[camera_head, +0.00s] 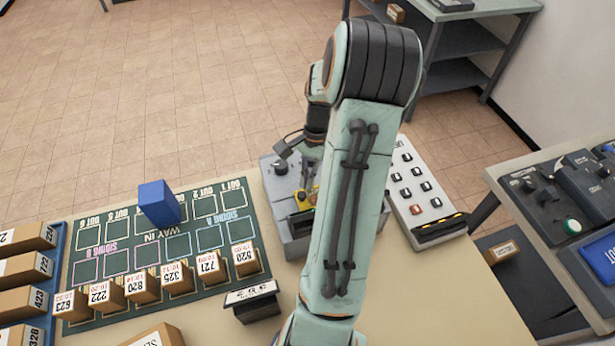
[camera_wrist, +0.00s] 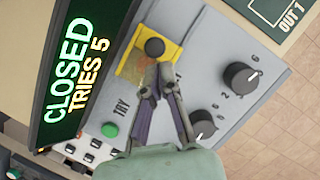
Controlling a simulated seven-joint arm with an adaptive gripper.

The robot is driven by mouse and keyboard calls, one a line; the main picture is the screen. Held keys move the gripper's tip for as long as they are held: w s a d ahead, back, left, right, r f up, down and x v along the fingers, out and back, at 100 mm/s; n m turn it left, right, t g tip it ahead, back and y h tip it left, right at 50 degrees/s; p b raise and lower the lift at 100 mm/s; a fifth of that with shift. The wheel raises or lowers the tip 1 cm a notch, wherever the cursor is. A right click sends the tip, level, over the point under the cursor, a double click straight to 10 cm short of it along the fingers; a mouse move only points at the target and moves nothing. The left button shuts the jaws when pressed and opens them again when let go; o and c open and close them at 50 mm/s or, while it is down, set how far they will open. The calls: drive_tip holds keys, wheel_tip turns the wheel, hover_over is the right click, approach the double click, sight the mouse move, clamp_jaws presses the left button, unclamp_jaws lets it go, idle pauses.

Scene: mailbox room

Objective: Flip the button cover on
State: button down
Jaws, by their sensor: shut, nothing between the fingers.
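In the wrist view, a yellow square plate (camera_wrist: 170,42) with a round black button (camera_wrist: 155,47) sits on a grey control box (camera_wrist: 205,60). An orange-tinted patch (camera_wrist: 131,68) lies along the plate's lower left edge. I cannot tell whether it is the button cover. My gripper (camera_wrist: 157,77) is shut and empty, its fingertips at the plate's lower edge, just below the black button. Whether they touch it is unclear. In the head view, my arm hides much of the control box (camera_head: 273,172), and a bit of yellow shows beside it.
A display (camera_wrist: 75,75) reading CLOSED, TRIES 5 stands left of the plate. A green button (camera_wrist: 109,130) marked TRY and two dark knobs, one the upper knob (camera_wrist: 240,76), are nearby. A white keypad (camera_head: 416,190) stands right of the box. A blue block (camera_head: 159,203) stands on the green board.

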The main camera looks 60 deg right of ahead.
drive_tip(key=w+a, duration=0.3)
drive_tip(key=shift+w+a, duration=0.4)
drive_tip(key=shift+d+r, duration=0.1)
drive_tip(key=shift+d, duration=0.3)
drive_tip(key=d+r, duration=0.1)
drive_tip(key=d, duration=0.1)
drive_tip(key=d+r, duration=0.1)
drive_tip(key=shift+d+r, duration=0.2)
drive_tip(key=shift+d, duration=0.15)
drive_tip(key=v, duration=0.8)
drive_tip(key=shift+r, duration=0.25)
drive_tip(key=shift+a, duration=0.1)
